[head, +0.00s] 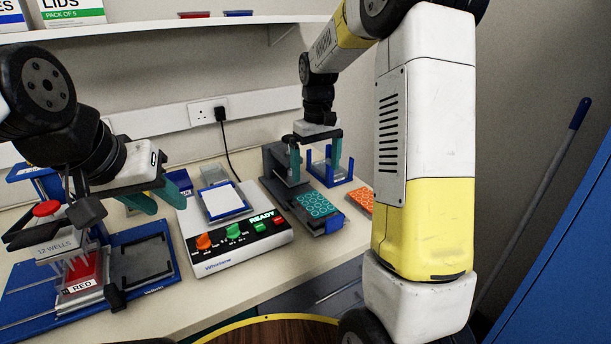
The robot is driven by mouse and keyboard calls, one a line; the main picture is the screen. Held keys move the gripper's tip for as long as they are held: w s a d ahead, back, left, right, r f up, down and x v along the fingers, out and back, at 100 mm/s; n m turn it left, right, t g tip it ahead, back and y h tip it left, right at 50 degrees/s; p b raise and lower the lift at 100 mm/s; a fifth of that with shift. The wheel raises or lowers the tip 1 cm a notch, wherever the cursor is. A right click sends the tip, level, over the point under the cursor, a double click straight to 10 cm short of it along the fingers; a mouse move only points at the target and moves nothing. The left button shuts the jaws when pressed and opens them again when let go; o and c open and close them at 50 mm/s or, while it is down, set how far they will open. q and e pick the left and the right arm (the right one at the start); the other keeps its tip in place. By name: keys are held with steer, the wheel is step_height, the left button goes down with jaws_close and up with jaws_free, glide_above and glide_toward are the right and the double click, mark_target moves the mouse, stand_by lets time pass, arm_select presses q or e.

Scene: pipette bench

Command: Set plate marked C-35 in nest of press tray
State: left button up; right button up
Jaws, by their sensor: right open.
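A teal plate with round wells (318,205) lies on the front of a grey stand (273,166). An orange plate with wells (360,200) is to its right, partly hidden by my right arm. No C-35 mark is readable on either. A blue tray (160,284) at the left has an empty black-framed recess (143,262); I cannot tell whether it is the press tray. My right gripper (318,170) is open above and behind the teal plate, its fingers apart. My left gripper (167,205) is above the bench behind the blue tray, its teal fingers apart and empty.
A white device reading READY (236,246), with coloured buttons and a pale plate in a blue frame on top, stands between the grippers. A blue-framed holder (330,168) is behind the teal plate.

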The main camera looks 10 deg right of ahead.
steer(key=s+r+m+t+y, duration=0.1)
steer(key=s+r+m+t, duration=0.15)
steer(key=s+r, duration=0.9)
steer(key=s+a+f+t+y, duration=0.1)
steer(key=s+a+t, duration=0.1)
steer(key=s, duration=1)
steer(key=shift+s+f+m+t, duration=0.2)
steer(key=shift+s+m+t, duration=0.25)
steer(key=shift+t, duration=0.4)
steer(key=shift+a, duration=0.1)
